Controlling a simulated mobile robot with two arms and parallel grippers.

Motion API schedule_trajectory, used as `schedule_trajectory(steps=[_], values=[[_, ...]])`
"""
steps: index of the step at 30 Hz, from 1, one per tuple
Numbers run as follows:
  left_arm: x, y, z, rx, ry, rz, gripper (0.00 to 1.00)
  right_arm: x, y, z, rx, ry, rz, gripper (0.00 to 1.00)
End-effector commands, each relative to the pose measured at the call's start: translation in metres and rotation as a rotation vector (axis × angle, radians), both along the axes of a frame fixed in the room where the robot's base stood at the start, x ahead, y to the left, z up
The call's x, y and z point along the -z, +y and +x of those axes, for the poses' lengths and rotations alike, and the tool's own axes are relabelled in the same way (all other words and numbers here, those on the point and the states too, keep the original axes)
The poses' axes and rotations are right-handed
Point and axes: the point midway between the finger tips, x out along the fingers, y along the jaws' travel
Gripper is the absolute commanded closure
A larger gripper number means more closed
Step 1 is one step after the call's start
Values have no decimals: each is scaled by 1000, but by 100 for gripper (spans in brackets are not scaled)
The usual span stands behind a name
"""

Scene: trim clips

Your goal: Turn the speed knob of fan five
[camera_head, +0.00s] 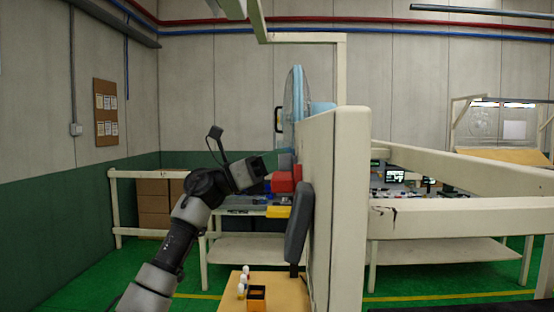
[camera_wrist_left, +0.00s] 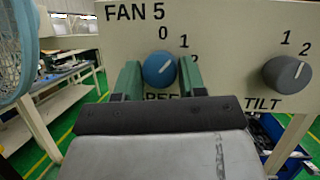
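The FAN 5 panel (camera_wrist_left: 225,35) is cream, with a round blue knob (camera_wrist_left: 159,70). The lettering below the knob is partly covered by my fingers; "EE" shows. The knob's white mark points up and right, toward the 1. My left gripper (camera_wrist_left: 160,76) has its green fingers apart, one on each side of the blue knob. The fingers look very close to its sides; I cannot tell whether they touch it. In the head view my left gripper (camera_head: 268,172) is at the left face of the upright panel (camera_head: 343,200). The knob cannot be made out there.
A dark grey knob (camera_wrist_left: 287,74) marked TILT sits right of the blue one. A blue fan (camera_head: 293,105) stands above the panel. Below my left arm, a wooden surface (camera_head: 285,285) holds small white pieces and an orange-edged box (camera_head: 257,296). A dark slab (camera_head: 298,228) stands beside the panel.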

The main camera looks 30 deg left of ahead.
Motion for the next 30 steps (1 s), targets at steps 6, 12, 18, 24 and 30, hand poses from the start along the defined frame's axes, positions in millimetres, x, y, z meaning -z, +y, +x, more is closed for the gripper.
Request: schedule_trajectory(steps=[6, 12, 18, 24, 30], values=[[0, 1, 0, -2, 1, 0, 84, 0, 0, 0, 0, 1, 0, 54], [-1, 1, 0, -2, 27, -14, 84, -3, 0, 1, 0, 0, 0, 54], [-3, 1, -1, -4, 115, -55, 84, -13, 0, 2, 0, -2, -1, 54], [-6, 1, -2, -5, 257, -121, 84, -31, 0, 3, 0, -3, 0, 54], [-8, 0, -2, -5, 402, -192, 84, -54, -1, 3, 0, -4, 0, 54]])
